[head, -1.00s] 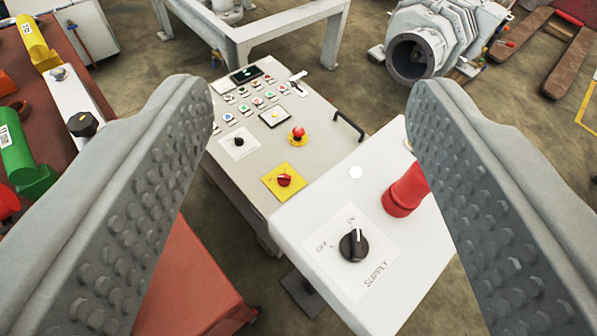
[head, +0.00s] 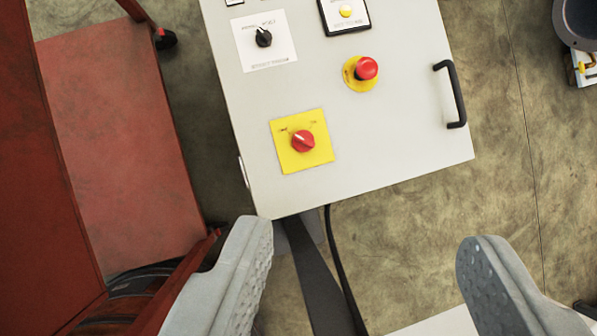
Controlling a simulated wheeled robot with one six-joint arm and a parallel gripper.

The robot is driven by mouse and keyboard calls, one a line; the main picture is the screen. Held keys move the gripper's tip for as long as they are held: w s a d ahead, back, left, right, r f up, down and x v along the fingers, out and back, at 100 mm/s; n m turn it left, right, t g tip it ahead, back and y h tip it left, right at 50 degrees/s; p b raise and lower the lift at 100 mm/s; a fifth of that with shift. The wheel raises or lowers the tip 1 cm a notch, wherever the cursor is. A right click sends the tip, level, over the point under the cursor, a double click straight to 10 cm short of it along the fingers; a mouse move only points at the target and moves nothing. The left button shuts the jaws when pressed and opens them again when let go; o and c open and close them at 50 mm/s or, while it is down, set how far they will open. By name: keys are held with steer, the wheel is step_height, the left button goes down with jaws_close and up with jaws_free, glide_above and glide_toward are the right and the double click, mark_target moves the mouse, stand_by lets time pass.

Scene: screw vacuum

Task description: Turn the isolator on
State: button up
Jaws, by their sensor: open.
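A red rotary knob (head: 302,141) sits on a yellow square plate (head: 287,160) near the front edge of a light grey control panel (head: 390,160). It looks like an isolator switch; its pale pointer line slants toward the upper left. The small marks on the plate are too small to read. My gripper (head: 365,236) is open and empty, its two grey fingers wide apart. The fingertips lie below the panel's front edge in the picture, and the knob is above the gap between them, left of its middle. No finger touches the knob.
A red emergency button (head: 366,68) on a yellow ring, a black knob (head: 263,37) and a yellow button (head: 345,11) share the panel. A black handle (head: 452,94) stands at its right edge. A red cart (head: 115,150) is at the left. Open floor lies right.

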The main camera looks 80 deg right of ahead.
mark_target(305, 140)
steer(key=w+f+n+g, duration=0.1)
steer(key=w+f+g, duration=0.1)
steer(key=f, duration=1)
steer(key=w+f+n+g, duration=0.1)
steer(key=w+f+g, duration=0.1)
steer(key=f, duration=1.1)
steer(key=w+f+n+g, duration=0.1)
steer(key=w+f, duration=0.3)
steer(key=f, duration=0.9)
steer(key=shift+f+g, duration=0.15)
steer(key=shift+g, duration=0.35)
